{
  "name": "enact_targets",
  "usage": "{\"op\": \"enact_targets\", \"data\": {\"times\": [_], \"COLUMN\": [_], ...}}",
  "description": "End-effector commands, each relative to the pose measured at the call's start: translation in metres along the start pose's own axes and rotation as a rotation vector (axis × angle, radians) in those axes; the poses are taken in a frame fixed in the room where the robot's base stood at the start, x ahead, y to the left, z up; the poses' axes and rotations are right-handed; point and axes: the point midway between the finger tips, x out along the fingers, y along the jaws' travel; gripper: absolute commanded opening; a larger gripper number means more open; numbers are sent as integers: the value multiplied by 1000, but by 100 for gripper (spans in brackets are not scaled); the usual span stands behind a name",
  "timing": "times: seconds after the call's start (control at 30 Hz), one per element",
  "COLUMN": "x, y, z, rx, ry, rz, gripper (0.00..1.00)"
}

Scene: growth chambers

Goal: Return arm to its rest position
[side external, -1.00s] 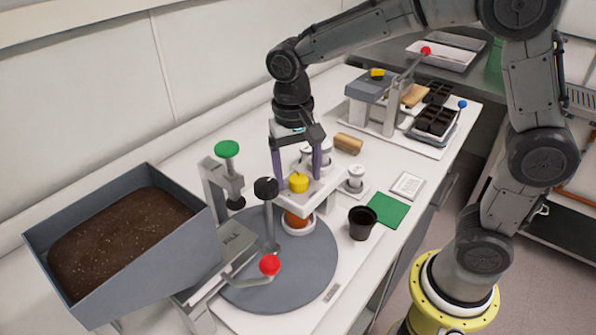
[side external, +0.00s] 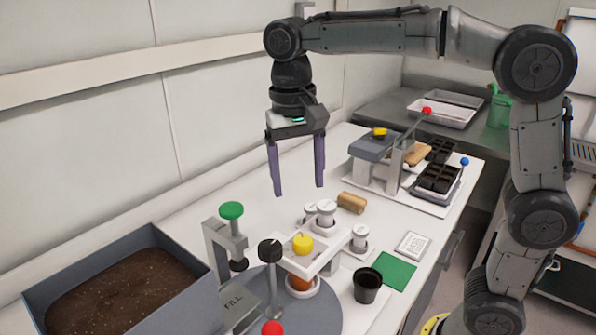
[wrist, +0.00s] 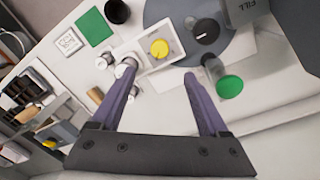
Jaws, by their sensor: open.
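My gripper (side external: 298,192) is open and empty, pointing down in the air above the bench in the side view. Its two purple fingers also show wide apart in the wrist view (wrist: 160,82). Below it, a yellow knob (side external: 303,242) sits on a white rectangular holder (side external: 330,253) over the grey turntable (side external: 318,318). In the wrist view the yellow knob (wrist: 159,47) lies ahead of the fingertips, apart from them. Nothing is between the fingers.
A soil bin (side external: 120,290) stands at left. A green-topped post (side external: 232,211) and a black-knobbed post (side external: 270,250) rise near the turntable. A black pot (side external: 367,285) and green square (side external: 397,271) are at the front. A press (side external: 372,146) and seed trays (side external: 438,178) stand at the back.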

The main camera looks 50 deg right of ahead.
Motion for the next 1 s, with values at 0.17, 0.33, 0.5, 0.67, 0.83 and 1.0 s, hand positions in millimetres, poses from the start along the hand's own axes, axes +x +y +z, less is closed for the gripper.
{"op": "enact_targets", "data": {"times": [0.17, 0.33, 0.5, 0.67, 0.83, 1.0], "x": [-10, -10, -11, -34, -38, -14], "y": [0, 0, 2, 28, 82, 124], "z": [0, 0, -1, 7, 40, 74], "rx": [0, 0, 6, 44, 55, -49], "ry": [0, 0, 2, 47, 116, 223], "rz": [0, 0, -3, -51, -120, -189], "gripper": [78, 78, 78, 78, 78, 78]}}
